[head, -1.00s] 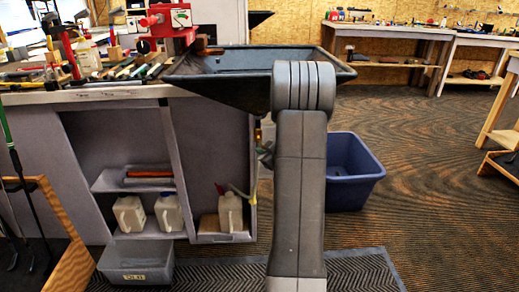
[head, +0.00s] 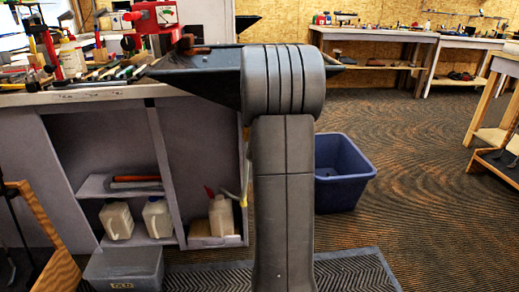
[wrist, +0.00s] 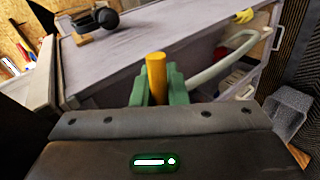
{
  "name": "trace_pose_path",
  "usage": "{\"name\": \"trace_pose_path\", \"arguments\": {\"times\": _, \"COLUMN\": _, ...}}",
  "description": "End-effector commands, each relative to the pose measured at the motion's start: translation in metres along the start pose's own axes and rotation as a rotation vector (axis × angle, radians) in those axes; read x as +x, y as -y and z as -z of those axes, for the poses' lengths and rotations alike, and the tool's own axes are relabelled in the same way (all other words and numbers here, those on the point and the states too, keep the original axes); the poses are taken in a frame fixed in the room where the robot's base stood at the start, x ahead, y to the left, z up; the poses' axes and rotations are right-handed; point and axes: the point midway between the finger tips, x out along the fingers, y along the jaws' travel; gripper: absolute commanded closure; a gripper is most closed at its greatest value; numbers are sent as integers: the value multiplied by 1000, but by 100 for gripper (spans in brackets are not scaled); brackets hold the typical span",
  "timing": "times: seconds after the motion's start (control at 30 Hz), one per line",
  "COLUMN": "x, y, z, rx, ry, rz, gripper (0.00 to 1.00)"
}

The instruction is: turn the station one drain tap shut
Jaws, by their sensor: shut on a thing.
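In the wrist view a yellow bar (wrist: 157,72), which looks like the drain tap's handle, stands between the green fingers of my gripper (wrist: 157,88). The fingers are shut on it. The tap's body is hidden behind the fingers and the gripper housing. In the head view my arm covers my gripper and the tap. The dark sloped drain tray (head: 190,76) sits at the bench end, partly behind my arm. A pale hose (wrist: 225,62) curves to the right of the fingers in the wrist view.
A white jug with a red spout (head: 221,215) stands on the low shelf beside my arm. Other jugs (head: 157,218) stand left of it. A grey bin (head: 124,268) and a blue tub (head: 340,172) are on the floor. The carpet at right is open.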

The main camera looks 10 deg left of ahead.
Motion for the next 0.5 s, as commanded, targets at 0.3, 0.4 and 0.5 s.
{"name": "trace_pose_path", "arguments": {"times": 0.3, "x": -2, "y": -4, "z": 0, "rx": -106, "ry": 69, "rz": -1, "gripper": 100}}
{"name": "trace_pose_path", "arguments": {"times": 0.4, "x": -3, "y": -5, "z": 0, "rx": -120, "ry": 79, "rz": 0, "gripper": 100}}
{"name": "trace_pose_path", "arguments": {"times": 0.5, "x": -4, "y": -6, "z": 0, "rx": -128, "ry": 83, "rz": 0, "gripper": 100}}
